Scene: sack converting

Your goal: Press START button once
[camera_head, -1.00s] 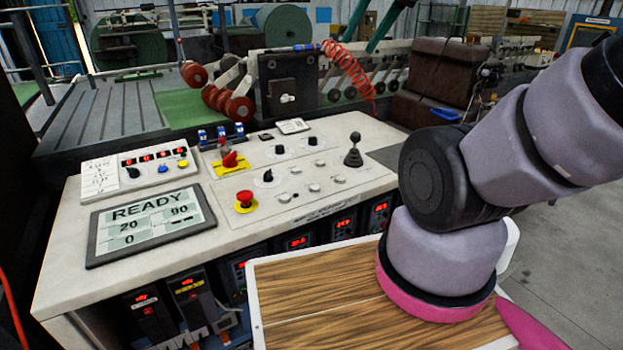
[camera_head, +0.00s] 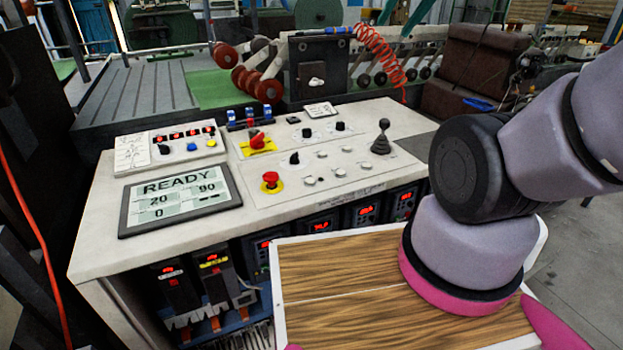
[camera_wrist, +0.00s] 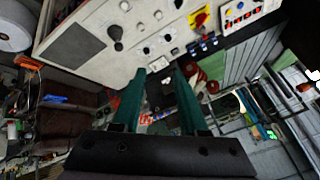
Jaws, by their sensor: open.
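The control desk (camera_head: 105,230) stands in front of me, with a display (camera_head: 180,197) reading READY, 20, 90 and 0. Several small white push buttons (camera_head: 322,153) sit on the right part of its top. A small box there carries a blue button (camera_head: 191,147) and a yellow button (camera_head: 209,130). No START label is legible, so I cannot tell which one is START. My gripper (camera_wrist: 160,70) shows in the wrist view with two green fingers apart and nothing between them. The desk's top (camera_wrist: 85,20) appears beyond the fingertips, apart from them.
A red mushroom button (camera_head: 270,178) on a yellow base, a red switch (camera_head: 257,141) and a black joystick (camera_head: 381,138) stand up from the desk. Rollers (camera_head: 268,88) and a coiled red hose (camera_head: 378,52) are behind it. Open floor (camera_head: 590,250) lies at the right.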

